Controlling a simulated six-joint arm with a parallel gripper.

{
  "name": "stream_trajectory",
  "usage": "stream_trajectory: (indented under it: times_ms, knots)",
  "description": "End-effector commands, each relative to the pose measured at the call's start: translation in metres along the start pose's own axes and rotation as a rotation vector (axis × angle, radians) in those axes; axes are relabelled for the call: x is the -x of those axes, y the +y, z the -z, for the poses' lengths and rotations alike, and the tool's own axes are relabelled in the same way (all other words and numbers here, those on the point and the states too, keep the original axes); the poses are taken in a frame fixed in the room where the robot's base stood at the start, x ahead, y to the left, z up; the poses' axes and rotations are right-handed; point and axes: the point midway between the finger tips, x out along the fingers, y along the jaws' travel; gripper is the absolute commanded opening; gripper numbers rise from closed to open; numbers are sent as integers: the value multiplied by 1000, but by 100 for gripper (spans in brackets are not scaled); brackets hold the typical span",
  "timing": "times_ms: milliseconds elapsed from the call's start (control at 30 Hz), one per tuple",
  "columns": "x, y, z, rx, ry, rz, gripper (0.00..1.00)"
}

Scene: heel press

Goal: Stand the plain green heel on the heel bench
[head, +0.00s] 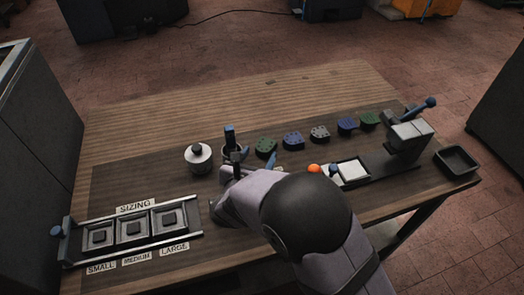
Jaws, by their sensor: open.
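A green heel (369,119) without clear dark dots stands at the right end of a row, next to the press, and looks like the plain one. A second green heel (265,146) at the row's left end shows dark dots on top. A white square pad (352,171) lies on a dark base in front of the press (408,136); I cannot tell whether this is the heel bench. My gripper (237,165) is open, left of the row and well away from the plain green heel. My own arm partly hides it.
A blue heel (293,139), a grey heel (320,133) and another blue heel (346,124) stand between the green ones. A lidded pot (198,157) is left of my gripper. A sizing tray (131,230) lies front left, a black bin (457,161) far right. The back of the table is clear.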

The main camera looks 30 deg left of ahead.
Motion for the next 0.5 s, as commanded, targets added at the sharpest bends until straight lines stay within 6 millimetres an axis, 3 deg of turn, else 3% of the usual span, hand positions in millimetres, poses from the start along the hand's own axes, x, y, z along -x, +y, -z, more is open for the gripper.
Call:
stream_trajectory:
  times_ms: [200, 500]
  knots:
    - [37, 1, 0, 0, -1, -4, 55]
    - [59, 0, 0, 1, 0, 0, 55]
